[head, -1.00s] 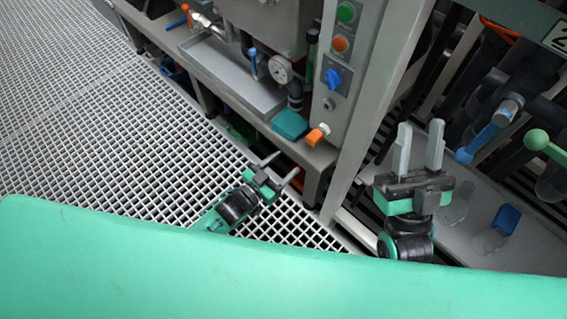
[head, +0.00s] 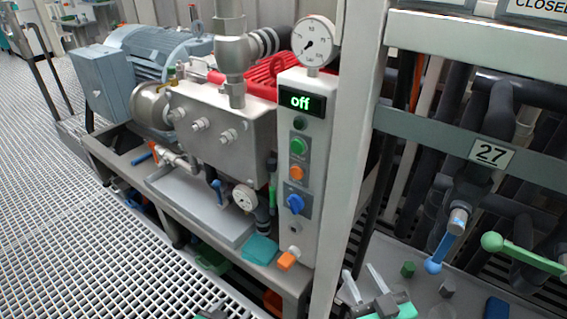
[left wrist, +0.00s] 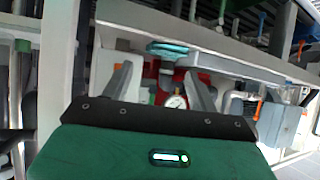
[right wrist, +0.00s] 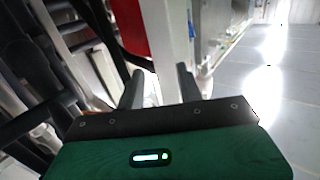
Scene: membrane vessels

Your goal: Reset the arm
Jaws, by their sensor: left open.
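My right gripper (head: 358,269) shows at the bottom of the head view, right of the control panel's post, with its two grey fingers apart and nothing between them. Its fingers also stand apart and empty in the right wrist view (right wrist: 160,70). Of my left gripper only a dark bit shows at the bottom edge of the head view. In the left wrist view my left gripper (left wrist: 157,72) has its fingers apart and empty, with a gauge and a teal object beyond them.
A control panel (head: 303,170) reading "off" stands beside a steel pump block (head: 215,130) on a bench. A grey post (head: 350,150) is right of it. Blue (head: 440,252) and green (head: 520,253) valve handles are at the right. Grating floor (head: 70,240) is open at the left.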

